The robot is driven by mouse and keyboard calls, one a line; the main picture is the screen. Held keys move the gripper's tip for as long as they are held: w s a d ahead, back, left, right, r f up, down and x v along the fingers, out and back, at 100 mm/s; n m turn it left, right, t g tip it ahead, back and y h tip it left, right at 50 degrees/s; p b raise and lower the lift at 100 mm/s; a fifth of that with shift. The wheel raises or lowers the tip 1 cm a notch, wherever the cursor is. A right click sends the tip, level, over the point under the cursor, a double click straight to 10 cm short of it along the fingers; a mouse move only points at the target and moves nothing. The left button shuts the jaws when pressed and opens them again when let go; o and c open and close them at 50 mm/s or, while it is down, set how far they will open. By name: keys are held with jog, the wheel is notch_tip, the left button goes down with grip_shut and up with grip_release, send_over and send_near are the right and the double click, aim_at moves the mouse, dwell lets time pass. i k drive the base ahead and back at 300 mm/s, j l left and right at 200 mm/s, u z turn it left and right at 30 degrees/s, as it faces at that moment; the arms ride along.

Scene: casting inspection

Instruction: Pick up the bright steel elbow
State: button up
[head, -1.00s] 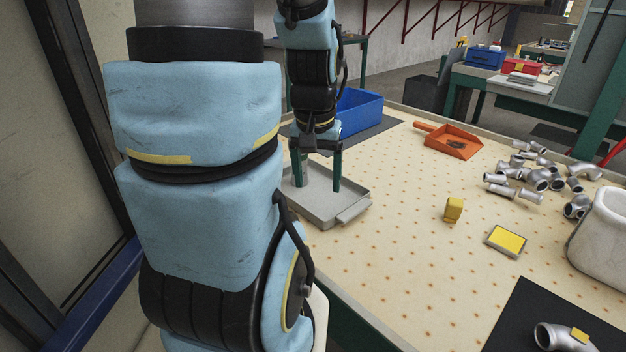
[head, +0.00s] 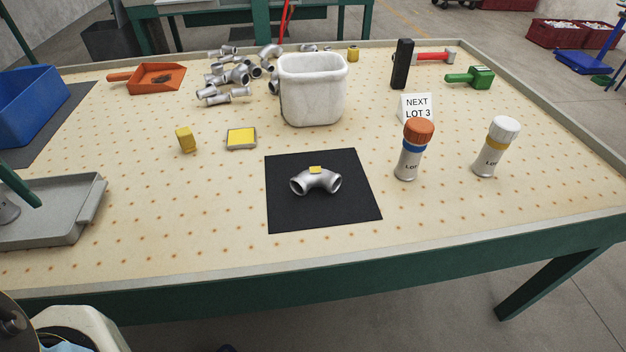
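A bright steel elbow (head: 316,182) lies on the black mat (head: 352,212) near the middle of the table. It is a curved pipe piece with both open ends toward the front, and a small yellow tag (head: 316,170) sits on top of it. One green finger of my gripper (head: 18,184) shows at the left edge, over the grey tray (head: 60,225), far to the left of the elbow. The other finger is out of the picture, so the gap between them is hidden. A grey metal piece (head: 5,207) is partly cut off at the tray.
A white bin (head: 313,92) stands behind the mat, with several pipe fittings (head: 237,75) heaped to its left. Two labelled bottles (head: 411,150) (head: 496,148) stand right of the mat. A yellow block (head: 185,139) and yellow pad (head: 241,138) lie to its left. The table front is clear.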

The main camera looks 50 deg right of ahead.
aim_at(316, 175)
jog(key=k+l+z, duration=0.4)
jog(key=k+l, duration=0.5)
jog(key=k, duration=0.15)
